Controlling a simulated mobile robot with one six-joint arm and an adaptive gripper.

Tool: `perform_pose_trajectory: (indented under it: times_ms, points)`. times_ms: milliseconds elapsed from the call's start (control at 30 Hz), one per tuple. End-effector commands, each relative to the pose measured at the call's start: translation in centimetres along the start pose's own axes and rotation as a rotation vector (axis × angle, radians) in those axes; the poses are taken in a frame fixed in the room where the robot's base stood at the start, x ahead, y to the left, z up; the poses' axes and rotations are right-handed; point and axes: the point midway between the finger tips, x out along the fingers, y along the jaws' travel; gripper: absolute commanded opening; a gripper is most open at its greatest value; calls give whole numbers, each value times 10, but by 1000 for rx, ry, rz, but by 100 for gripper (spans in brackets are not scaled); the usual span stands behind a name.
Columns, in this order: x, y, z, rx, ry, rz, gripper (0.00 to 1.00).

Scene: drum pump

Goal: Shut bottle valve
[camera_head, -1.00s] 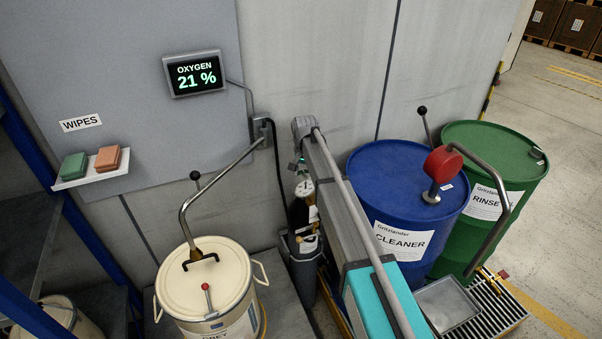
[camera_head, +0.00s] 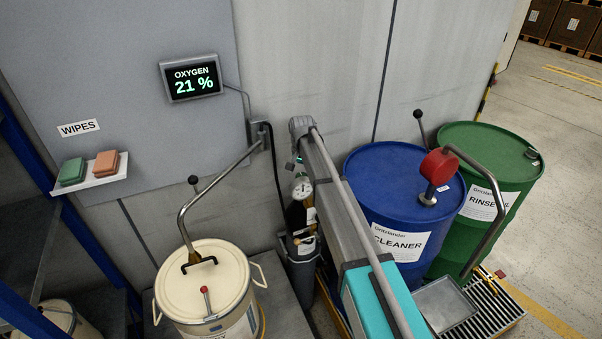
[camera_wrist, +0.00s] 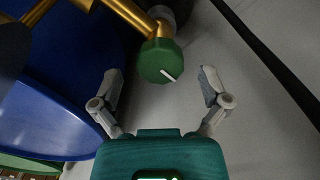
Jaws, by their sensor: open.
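The bottle valve shows in the wrist view as a green faceted handwheel (camera_wrist: 161,61) with a white line on its face, on brass fittings (camera_wrist: 125,22). My gripper (camera_wrist: 160,86) is open, its two fingers spread on either side just below the handwheel and apart from it. In the head view the dark gas bottle (camera_head: 297,215) stands upright against the wall with a round gauge (camera_head: 303,190) near its top. My gripper (camera_head: 297,163) is above it, small and partly hidden by my arm. The handwheel cannot be made out in the head view.
A blue drum (camera_head: 375,185) stands right of the bottle, with a green drum (camera_head: 470,150) beyond it. A cream drum (camera_head: 185,290) stands at the left. A black hose (camera_head: 278,180) runs down the wall, where an oxygen display (camera_head: 191,78) reads 21 %.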

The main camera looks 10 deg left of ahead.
Motion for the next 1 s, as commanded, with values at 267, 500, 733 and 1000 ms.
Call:
perform_pose_trajectory:
  times_ms: [267, 500, 733, 1000]
  points:
    - [-51, 0, 0, 17, 0, 0, 96]
    - [-94, 0, 0, 37, 0, 0, 96]
    - [-122, 0, 0, 50, 0, 0, 96]
    - [-128, 0, 0, 56, 0, 0, 96]
